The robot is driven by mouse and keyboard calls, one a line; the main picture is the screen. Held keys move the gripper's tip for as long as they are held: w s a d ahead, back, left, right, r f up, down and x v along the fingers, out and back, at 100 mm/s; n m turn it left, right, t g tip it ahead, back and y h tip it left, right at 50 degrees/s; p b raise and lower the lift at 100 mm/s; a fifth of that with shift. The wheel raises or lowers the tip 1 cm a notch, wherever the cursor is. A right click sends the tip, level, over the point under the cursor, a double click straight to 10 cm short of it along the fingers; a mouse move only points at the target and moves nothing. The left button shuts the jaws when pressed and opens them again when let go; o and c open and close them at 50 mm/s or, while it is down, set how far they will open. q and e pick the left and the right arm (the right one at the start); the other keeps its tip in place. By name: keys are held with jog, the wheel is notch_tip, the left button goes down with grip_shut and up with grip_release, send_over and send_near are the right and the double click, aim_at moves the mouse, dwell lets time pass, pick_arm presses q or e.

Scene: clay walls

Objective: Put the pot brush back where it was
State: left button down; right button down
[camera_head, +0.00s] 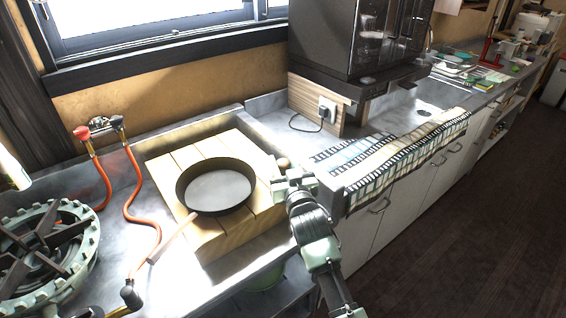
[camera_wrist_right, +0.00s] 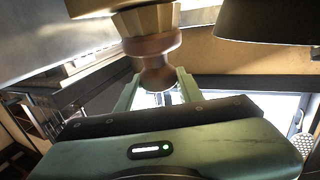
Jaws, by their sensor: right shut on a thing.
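The pot brush (camera_wrist_right: 151,43) is wooden, with a rounded knob and a wider pale part above it in the right wrist view. My right gripper (camera_wrist_right: 156,84) is shut on the knob end, with one green finger on each side. In the head view my right gripper (camera_head: 281,177) is at the right edge of the sink, beside the wooden boards. A small brown knob of the brush (camera_head: 283,163) shows just behind it; the rest is hidden or too small to tell. My left gripper is not in view.
A black frying pan (camera_head: 218,190) sits on wooden boards (camera_head: 219,243) over the sink, its handle pointing front-left. A green burner ring (camera_head: 83,262) and red hoses (camera_head: 134,208) are at left. A striped cloth (camera_head: 398,160) covers the counter edge at right, below a dark machine (camera_head: 325,40).

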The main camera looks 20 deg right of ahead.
jog(key=shift+f, duration=0.1)
jog(key=c, duration=0.9)
grip_release()
jog(key=s, duration=1.2)
jog(key=shift+a, duration=0.25)
